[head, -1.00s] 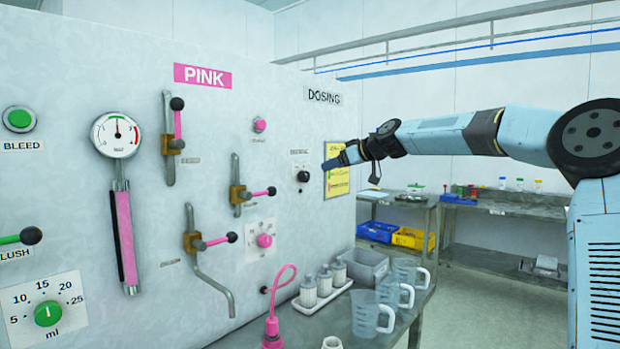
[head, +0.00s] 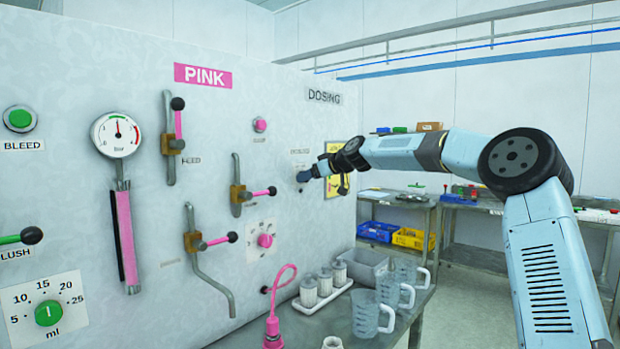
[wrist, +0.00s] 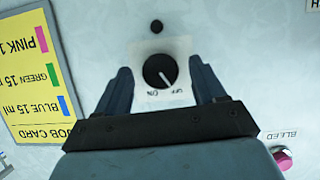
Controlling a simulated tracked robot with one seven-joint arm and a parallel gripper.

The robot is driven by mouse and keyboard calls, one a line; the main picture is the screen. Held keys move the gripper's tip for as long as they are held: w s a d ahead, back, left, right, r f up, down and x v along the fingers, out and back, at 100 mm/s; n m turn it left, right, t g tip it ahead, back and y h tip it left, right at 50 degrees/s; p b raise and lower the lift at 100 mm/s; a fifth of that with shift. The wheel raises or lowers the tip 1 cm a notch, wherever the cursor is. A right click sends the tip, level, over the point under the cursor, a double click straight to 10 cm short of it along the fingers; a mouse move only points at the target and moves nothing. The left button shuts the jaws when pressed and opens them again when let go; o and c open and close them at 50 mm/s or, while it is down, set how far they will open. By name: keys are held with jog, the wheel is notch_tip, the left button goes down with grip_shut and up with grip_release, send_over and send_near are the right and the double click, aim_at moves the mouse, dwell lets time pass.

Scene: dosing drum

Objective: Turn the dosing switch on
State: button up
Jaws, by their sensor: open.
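The dosing switch (wrist: 160,71) is a round black knob on a white plate marked ON and OFF, on the wall panel. In the wrist view its white pointer line points toward OFF. My gripper (wrist: 160,66) is open, with one finger on each side of the knob. I cannot tell whether the fingers touch it. In the head view my gripper (head: 305,176) is at the panel below the DOSING sign (head: 324,95) and largely hides the switch.
A yellow job card (wrist: 35,75) hangs beside the switch. A pink button (wrist: 283,158) is on the other side. Lever valves, including one with a pink handle (head: 262,193), lie to the left on the panel. Clear jugs (head: 371,312) stand on the bench below.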

jog(key=shift+w+a+f, duration=0.2)
jog(key=shift+w+a, duration=0.05)
jog(key=shift+a, duration=0.05)
jog(key=shift+c, duration=0.4)
jog(key=c, duration=1)
jog(key=m+g+y, duration=0.1)
jog(key=m, duration=0.1)
jog(key=m+g+y, duration=0.1)
jog(key=m, duration=0.2)
jog(key=m+g+y, duration=0.1)
jog(key=m+y, duration=0.1)
jog(key=m, duration=0.1)
jog(key=shift+w+d+f+g, duration=0.15)
jog(key=shift+w+d+g, duration=0.1)
jog(key=shift+g, duration=0.05)
jog(key=shift+m, duration=0.3)
